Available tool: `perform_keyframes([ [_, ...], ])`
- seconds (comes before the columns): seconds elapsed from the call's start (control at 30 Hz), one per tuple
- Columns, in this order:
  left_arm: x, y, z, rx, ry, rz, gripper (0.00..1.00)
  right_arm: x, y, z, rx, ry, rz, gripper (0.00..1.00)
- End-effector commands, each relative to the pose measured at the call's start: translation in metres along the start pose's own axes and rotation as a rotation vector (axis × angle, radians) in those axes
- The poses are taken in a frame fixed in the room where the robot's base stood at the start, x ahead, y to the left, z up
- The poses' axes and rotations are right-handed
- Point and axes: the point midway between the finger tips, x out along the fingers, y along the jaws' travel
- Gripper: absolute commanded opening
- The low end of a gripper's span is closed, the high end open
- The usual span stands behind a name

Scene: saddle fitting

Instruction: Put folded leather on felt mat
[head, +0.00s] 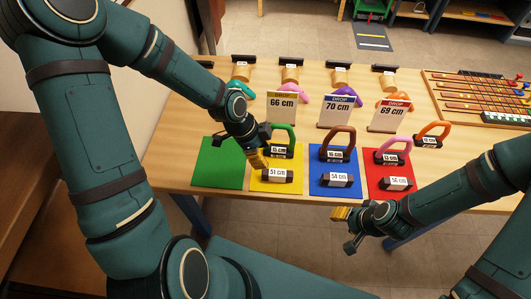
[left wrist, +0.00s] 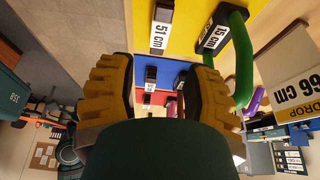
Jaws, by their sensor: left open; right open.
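Several coloured curled straps lie along the back of the table: teal (head: 236,90), pink (head: 284,97), purple (head: 347,92) and orange (head: 394,99). Each has a tan labelled piece behind it; I cannot tell which is the folded leather. Green (head: 216,163), yellow (head: 266,186), blue (head: 319,186) and red (head: 378,193) mats lie at the front. The green mat looks bare. My left gripper (head: 259,160) is open over the yellow mat, beside the green arch (head: 292,134). In the left wrist view its jaws (left wrist: 158,85) are apart and empty. My right gripper (head: 341,213) is open by the front edge.
Black blocks labelled 51 cm (head: 276,176), 54 cm (head: 337,180) and 56 cm (head: 397,184) lie on the mats. Brown (head: 337,143) and pink (head: 395,148) arches stand behind. DROP cards (head: 282,106) stand mid-table. A slotted rack (head: 475,97) occupies the right.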

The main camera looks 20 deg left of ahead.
Motion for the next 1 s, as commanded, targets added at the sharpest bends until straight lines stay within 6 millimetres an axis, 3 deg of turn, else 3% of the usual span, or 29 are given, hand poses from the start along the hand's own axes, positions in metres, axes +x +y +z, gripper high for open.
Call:
perform_keyframes([
  [0.17, 0.019, 0.012, -0.007, -0.171, 0.028, 0.008, 0.50, -0.002, -0.001, 0.000, 0.000, 0.000, -0.001, 0.47],
  [0.4, 0.077, 0.048, -0.016, -0.815, 0.065, 0.003, 0.50, -0.001, -0.001, 0.000, 0.000, 0.000, 0.000, 0.47],
  [0.6, 0.104, 0.071, -0.007, -1.230, 0.057, -0.039, 0.50, -0.002, -0.001, 0.000, 0.000, 0.000, 0.000, 0.47],
  [0.8, 0.114, 0.081, 0.001, -1.427, 0.053, -0.077, 0.50, -0.002, -0.001, 0.000, 0.000, 0.000, 0.000, 0.47],
  [1.0, 0.115, 0.082, 0.001, -1.447, 0.054, -0.081, 0.50, -0.002, -0.001, 0.000, 0.000, 0.000, 0.000, 0.47],
])
